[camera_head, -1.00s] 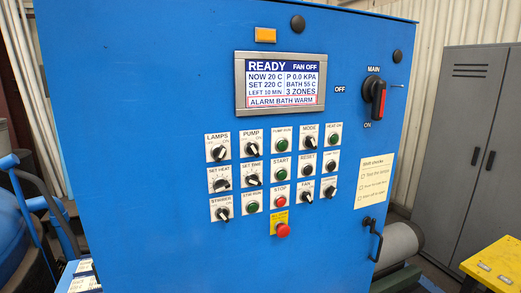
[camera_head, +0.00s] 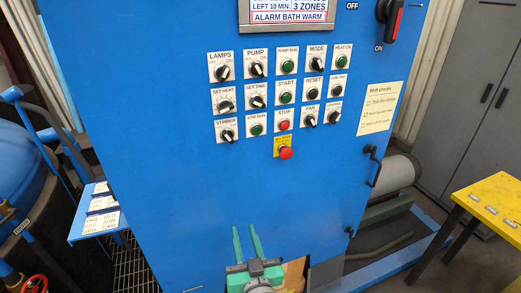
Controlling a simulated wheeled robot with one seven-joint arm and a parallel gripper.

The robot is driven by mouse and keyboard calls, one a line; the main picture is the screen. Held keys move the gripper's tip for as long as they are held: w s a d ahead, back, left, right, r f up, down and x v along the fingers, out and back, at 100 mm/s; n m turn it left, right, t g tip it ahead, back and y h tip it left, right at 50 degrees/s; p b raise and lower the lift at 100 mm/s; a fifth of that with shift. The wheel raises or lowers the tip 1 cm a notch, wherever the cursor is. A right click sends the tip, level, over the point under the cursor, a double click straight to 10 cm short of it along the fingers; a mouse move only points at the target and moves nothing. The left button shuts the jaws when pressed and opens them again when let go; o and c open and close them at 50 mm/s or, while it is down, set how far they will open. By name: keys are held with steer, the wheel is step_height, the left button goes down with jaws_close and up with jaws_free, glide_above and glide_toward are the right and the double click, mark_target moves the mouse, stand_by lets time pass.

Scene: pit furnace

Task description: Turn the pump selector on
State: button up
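The pump selector (camera_head: 256,69) is a black rotary knob on a white plate marked PUMP, in the top row of controls on the blue cabinet front (camera_head: 160,130). OFF is printed at its upper left and ON at its upper right; its pointer is too small to read surely. My gripper (camera_head: 246,230) shows at the bottom of the view, with two green fingers pointing up and a gap between them. It is open and empty, well below the selector and apart from it.
The lamps selector (camera_head: 222,73) and pump run lamp (camera_head: 287,66) flank the pump selector. A red emergency button (camera_head: 286,153) lies below the rows. A cabinet handle (camera_head: 374,167) sticks out at right. A yellow table (camera_head: 490,205) stands right, a blue tank (camera_head: 25,180) left.

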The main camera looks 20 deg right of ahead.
steer(key=w+d+r+n, duration=0.1)
steer(key=w+d+r, duration=0.1)
steer(key=r, duration=0.5)
steer(key=w+d+r+n, duration=0.1)
steer(key=w+d+r, duration=0.15)
steer(key=r, duration=0.35)
steer(key=n+y, duration=0.2)
steer(key=n, duration=0.4)
glide_toward(259, 70)
steer(key=w, duration=0.8)
steer(key=shift+w+a+f, duration=0.2)
steer(key=shift+w+a, duration=0.05)
steer(key=shift+w, duration=0.15)
steer(key=shift+c, duration=0.7)
jaws_close()
